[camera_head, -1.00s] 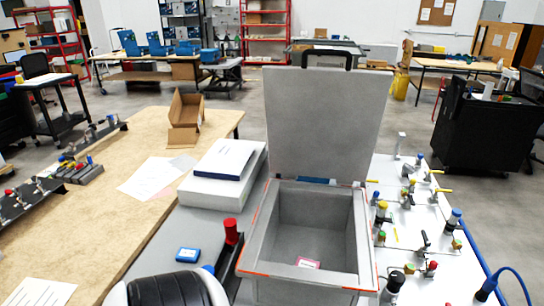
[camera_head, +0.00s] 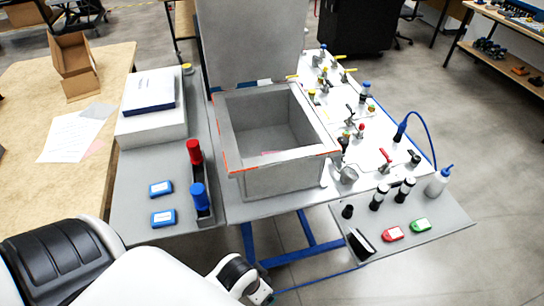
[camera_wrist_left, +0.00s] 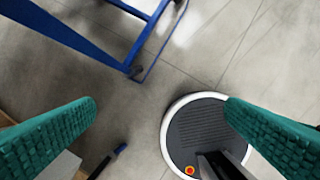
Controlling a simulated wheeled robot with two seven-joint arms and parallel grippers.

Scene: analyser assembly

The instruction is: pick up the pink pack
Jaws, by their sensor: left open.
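A small sliver of pink (camera_head: 268,152), likely the pink pack, shows low inside the open grey box (camera_head: 285,177). The box's front wall hides most of it. My left arm comes in at the bottom of the head view, below and in front of the box. Its fingers are not clear there. In the left wrist view my left gripper (camera_wrist_left: 162,105) is open and empty, its green ribbed fingers wide apart above the floor. The pack is not in that view. My right gripper is not seen.
The box's lid (camera_head: 255,38) stands upright behind it. A red pack (camera_head: 393,233) and a green pack (camera_head: 420,224) lie on the right shelf. Two blue packs (camera_head: 161,188) lie left of the box, near red and blue cylinders. Valves and fittings crowd the right table.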

